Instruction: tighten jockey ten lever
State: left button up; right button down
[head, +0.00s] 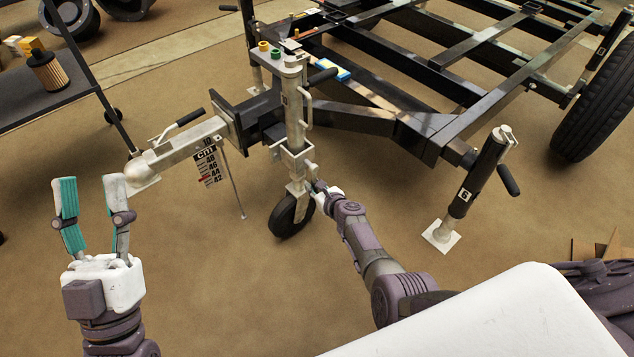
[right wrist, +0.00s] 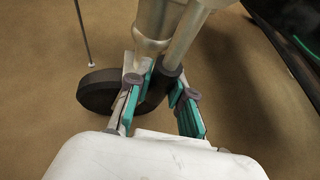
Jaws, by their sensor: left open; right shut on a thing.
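The jockey wheel's grey metal post (head: 294,105) stands upright at the front of the trailer. Its clamp (head: 292,158) is low on the post, above the black wheel (head: 286,216). My right gripper (head: 318,191) is beside the post just below the clamp, shut on a grey lever. In the right wrist view the lever (right wrist: 186,40) comes down between the green-padded fingers (right wrist: 163,82), beside the thicker post (right wrist: 153,25). My left gripper (head: 92,215) is open and empty, pointing up at the left, apart from the post.
The coupling (head: 185,143), marked 10, reaches left from the trailer frame (head: 405,125), with a cm scale (head: 208,166) below it. A support leg (head: 475,180) marked 6 stands at right. A dark cart (head: 45,90) is at left. The floor in front is mostly clear.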

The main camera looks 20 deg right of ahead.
pick_arm(q)
jog(key=shift+w+d+f+g+y, duration=0.1)
jog(key=shift+w+f+g+y, duration=0.3)
jog(key=shift+w+f+g, duration=0.15)
pick_arm(e)
jog(key=shift+s+a+f, duration=0.1)
jog(key=shift+s+a, duration=0.05)
jog(key=shift+a, duration=0.1)
jog(key=c, duration=1)
grip_release()
jog(key=shift+d, duration=0.15)
jog(key=shift+s+d, duration=0.1)
jog(key=shift+s, duration=0.05)
jog(key=v, duration=1.1)
jog(key=shift+s+r, duration=0.25)
jog(key=shift+r, duration=0.05)
